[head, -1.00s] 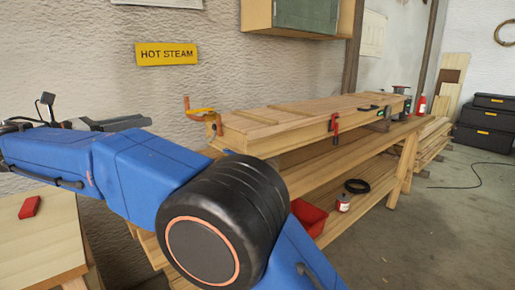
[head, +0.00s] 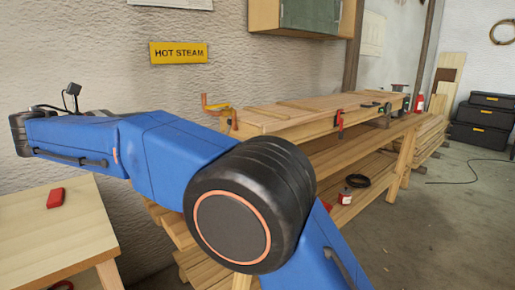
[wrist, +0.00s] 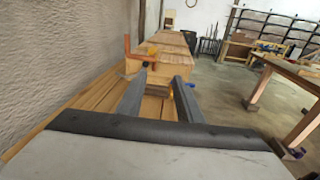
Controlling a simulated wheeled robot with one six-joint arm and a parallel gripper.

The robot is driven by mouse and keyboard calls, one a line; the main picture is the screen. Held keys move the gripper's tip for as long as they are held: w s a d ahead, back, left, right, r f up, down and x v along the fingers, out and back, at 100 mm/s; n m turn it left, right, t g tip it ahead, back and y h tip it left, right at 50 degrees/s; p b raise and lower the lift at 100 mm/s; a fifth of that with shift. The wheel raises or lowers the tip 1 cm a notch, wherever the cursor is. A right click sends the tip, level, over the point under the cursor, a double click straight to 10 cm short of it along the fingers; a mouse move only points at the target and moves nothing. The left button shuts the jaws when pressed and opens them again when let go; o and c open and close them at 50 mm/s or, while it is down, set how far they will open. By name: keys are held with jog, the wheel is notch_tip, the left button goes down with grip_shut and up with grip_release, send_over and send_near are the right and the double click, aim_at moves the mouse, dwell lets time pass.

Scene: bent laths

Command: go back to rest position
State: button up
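My gripper (wrist: 160,82) shows in the wrist view with its two grey fingers apart and nothing between them. It points along the wall toward the end of a long wooden box (wrist: 160,62), with open space before the fingertips. In the head view my blue arm reaches across to the left, bent at the big black joint, and the gripper itself cannot be made out. The long wooden box also shows in the head view (head: 300,115), lying on the bench (head: 385,145), with an orange clamp (head: 219,112) at its near end.
A light wooden table (head: 50,235) stands at the lower left with a red block (head: 55,198) on it. A yellow sign (head: 178,52) and a cabinet (head: 300,16) hang on the wall. Black cases (head: 485,122) stand far right. The floor (head: 440,230) at right is mostly clear.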

jog(key=w+d+f+m+g+y, duration=0.2)
jog(key=d+f+m+g, duration=0.1)
jog(key=d, duration=1.4)
jog(key=w+d+f+m+g+y, duration=0.15)
jog(key=d+m, duration=0.25)
jog(key=d, duration=1.2)
jog(key=s+d+f+m+g+y, duration=0.2)
jog(key=s+d+f+m, duration=0.3)
jog(key=s+d, duration=0.4)
jog(key=s+d+f+m+g+y, duration=0.2)
jog(key=s+d+f+m, duration=0.35)
jog(key=d, duration=0.65)
jog(key=s+d+f+m+y, duration=0.3)
jog(key=s+f+m, duration=0.6)
jog(key=s+f, duration=0.7)
jog(key=shift+s+f+t+y, duration=0.35)
jog(key=shift+s+y, duration=0.3)
jog(key=shift+s, duration=0.3)
